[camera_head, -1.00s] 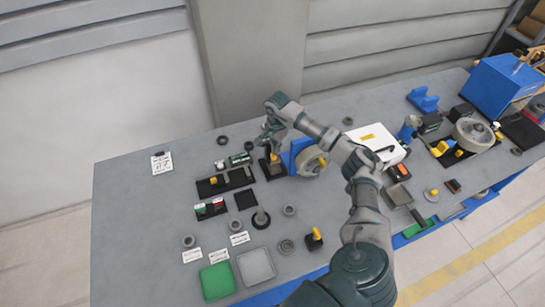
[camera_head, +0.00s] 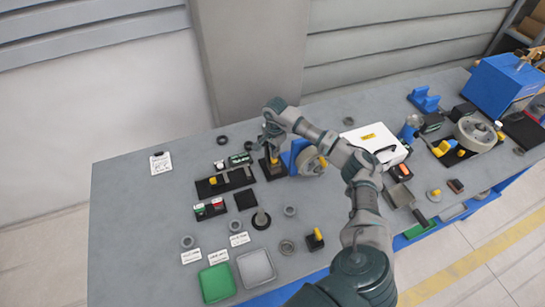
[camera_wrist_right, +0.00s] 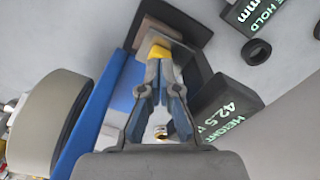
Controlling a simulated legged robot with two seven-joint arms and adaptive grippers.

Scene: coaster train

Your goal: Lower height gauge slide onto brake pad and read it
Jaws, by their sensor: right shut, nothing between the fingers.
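The height gauge shows in the head view as a dark base and post with a yellow slide piece (camera_head: 274,158), left of the blue wheel bracket. The slide's yellow part (camera_wrist_right: 160,51) also shows in the right wrist view, just past my fingertips. My right gripper (camera_head: 269,139) is shut and empty; its tips (camera_wrist_right: 158,72) are close to the yellow part, and I cannot tell whether they touch it. A dark display (camera_wrist_right: 234,108) reads "HEIGHT 42.5", its unit partly cut off. A brownish block (camera_wrist_right: 154,29) lies beyond the yellow part; I cannot tell whether it is the brake pad. My left gripper is out of view.
A grey wheel (camera_wrist_right: 45,122) on the blue bracket (camera_wrist_right: 92,112) stands close beside my right gripper. A second dark display (camera_wrist_right: 265,14) with "HOLD" and a black ring (camera_wrist_right: 256,52) lie nearby. A white case (camera_head: 374,146) stands right of the wheel. The table's far left is mostly clear.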

